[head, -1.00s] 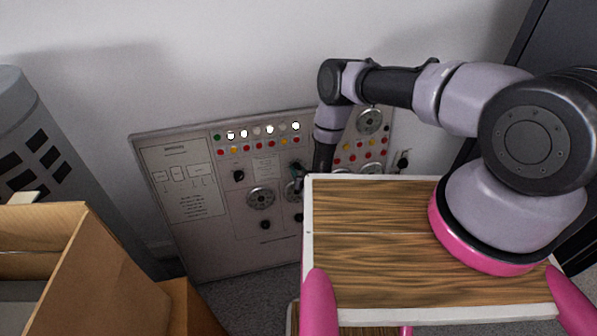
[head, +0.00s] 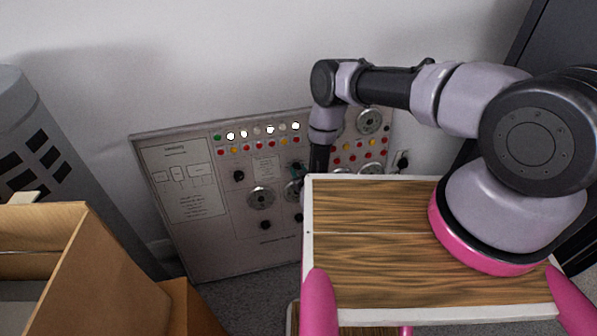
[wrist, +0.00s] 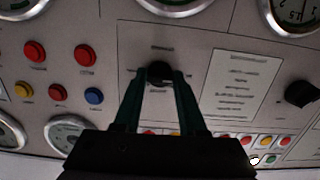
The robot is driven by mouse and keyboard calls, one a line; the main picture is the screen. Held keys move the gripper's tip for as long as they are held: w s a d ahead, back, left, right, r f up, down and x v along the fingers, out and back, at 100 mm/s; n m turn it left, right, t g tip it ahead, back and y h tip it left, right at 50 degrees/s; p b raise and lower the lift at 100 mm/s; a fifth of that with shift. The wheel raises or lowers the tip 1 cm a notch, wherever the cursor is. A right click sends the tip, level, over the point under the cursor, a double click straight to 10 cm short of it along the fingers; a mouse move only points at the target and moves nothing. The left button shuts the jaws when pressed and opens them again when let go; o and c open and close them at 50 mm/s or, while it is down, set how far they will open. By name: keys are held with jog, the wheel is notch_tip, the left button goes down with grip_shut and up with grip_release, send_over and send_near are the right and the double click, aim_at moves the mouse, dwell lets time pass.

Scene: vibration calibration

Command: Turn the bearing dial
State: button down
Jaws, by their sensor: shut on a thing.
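The control panel (head: 205,240) leans against the wall, with several round dials and black knobs. In the wrist view my gripper (wrist: 159,78) is shut on a small black knob (wrist: 159,69) below a large round dial rim (wrist: 175,10). The fingertips sit on either side of the knob and hide part of it. In the head view my gripper (head: 298,172) is at the panel, partly hidden by my arm and the wooden top. The labels are too small to read, so I cannot tell which knob is the bearing dial.
Another black knob (wrist: 302,94) is to the right in the wrist view. Red buttons (wrist: 84,55) and a blue button (wrist: 93,96) are on the left. An open cardboard box (head: 100,275) stands at the left in the head view, before a grey cylinder (head: 45,150).

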jog(key=c, duration=0.5)
grip_release()
jog(key=v, duration=1.1)
